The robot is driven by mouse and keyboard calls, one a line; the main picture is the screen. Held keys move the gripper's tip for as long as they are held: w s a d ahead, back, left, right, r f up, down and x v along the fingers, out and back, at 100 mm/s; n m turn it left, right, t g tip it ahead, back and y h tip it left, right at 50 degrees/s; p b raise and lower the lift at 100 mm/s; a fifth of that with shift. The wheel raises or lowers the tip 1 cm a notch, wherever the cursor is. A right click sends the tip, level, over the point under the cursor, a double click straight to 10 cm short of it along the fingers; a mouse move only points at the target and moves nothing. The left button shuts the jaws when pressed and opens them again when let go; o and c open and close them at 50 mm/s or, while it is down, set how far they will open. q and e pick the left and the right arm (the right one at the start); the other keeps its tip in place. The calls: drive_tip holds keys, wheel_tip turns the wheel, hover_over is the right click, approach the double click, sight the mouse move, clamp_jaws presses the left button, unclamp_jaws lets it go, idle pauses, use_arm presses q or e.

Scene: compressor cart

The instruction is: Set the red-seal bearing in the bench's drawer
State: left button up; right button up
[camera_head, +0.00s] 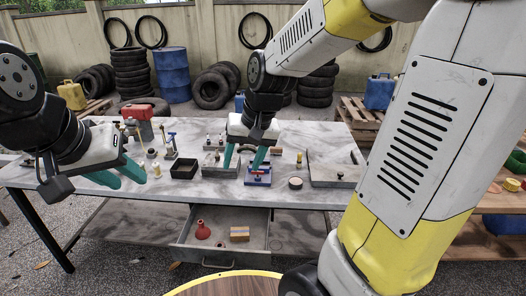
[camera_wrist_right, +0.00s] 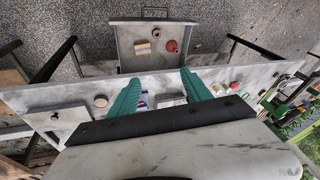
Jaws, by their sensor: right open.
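The bench's drawer (camera_head: 178,242) is pulled open below the front edge of the bench (camera_head: 330,200). It also shows at the top of the right wrist view (camera_wrist_right: 190,66). I cannot make out the red-seal bearing for certain. A small round disc with a pale top (camera_head: 295,183) lies near the bench's front edge, also in the right wrist view (camera_wrist_right: 101,101). My right gripper (camera_head: 243,162) is open and empty above the bench, over a small blue stand (camera_head: 258,182) with red and yellow parts. My left gripper (camera_head: 122,180) is open and empty at the bench's left front.
In the drawer are a red funnel (camera_head: 203,230), a striped block (camera_head: 239,233) and a small ring.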

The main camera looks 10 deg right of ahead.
drive_tip(key=s+d+r+n+t, duration=0.1)
drive_tip(key=s+d+r, duration=0.4)
drive_tip(key=s, duration=0.6)
wheel_tip(320, 180, up, 2)
drive_tip(key=shift+s+r+t, duration=0.2)
drive_tip(key=shift+s+t, duration=0.1)
drive_tip(key=shift+t, duration=0.6)
